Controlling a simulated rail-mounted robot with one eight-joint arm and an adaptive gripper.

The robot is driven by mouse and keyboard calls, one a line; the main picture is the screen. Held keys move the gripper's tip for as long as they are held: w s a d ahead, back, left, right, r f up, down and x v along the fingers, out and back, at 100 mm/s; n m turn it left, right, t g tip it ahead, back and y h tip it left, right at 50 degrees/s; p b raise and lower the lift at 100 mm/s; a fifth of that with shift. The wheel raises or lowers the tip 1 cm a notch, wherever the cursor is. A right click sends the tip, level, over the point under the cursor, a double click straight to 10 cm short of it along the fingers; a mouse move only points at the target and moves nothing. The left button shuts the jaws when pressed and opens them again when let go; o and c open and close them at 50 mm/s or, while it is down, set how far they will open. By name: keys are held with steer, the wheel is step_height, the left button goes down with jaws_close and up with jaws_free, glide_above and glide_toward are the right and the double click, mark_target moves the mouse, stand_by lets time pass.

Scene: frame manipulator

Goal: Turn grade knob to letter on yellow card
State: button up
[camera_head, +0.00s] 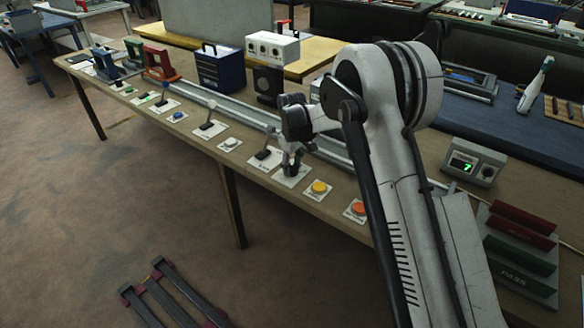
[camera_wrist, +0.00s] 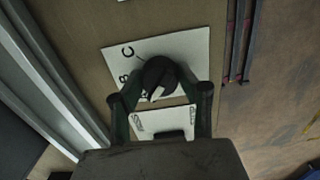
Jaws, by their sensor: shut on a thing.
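The grade knob (camera_wrist: 160,76) is a dark round knob on a white plate (camera_wrist: 112,60) in the wrist view. The letters C and B show at the plate's left side; other markings are partly hidden. A pale mark shows on the knob's near side; which letter it indicates I cannot tell. My gripper (camera_wrist: 161,100) has its two fingers on either side of the knob, shut on it. In the head view my gripper (camera_head: 292,168) is down at a white plate (camera_head: 285,180) along the bench's front edge, hiding most of the knob. I cannot identify the yellow card.
The long bench (camera_head: 215,152) carries a row of levers and buttons. A yellow button (camera_head: 319,187) and an orange button (camera_head: 358,208) lie right of my gripper. A metal rail (camera_head: 240,112) runs behind the row. A display box (camera_head: 473,162) shows a green digit, seemingly 7.

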mark_target(292, 165)
steer(key=m+b, duration=0.3)
steer(key=m, duration=0.1)
steer(key=shift+f, duration=0.1)
steer(key=m+b, duration=0.2)
steer(key=m, duration=0.3)
steer(key=shift+b, duration=0.3)
steer(key=shift+m, duration=0.3)
steer(key=o, duration=1.1)
steer(key=shift+o, duration=0.2)
step_height(292, 165, up, 12)
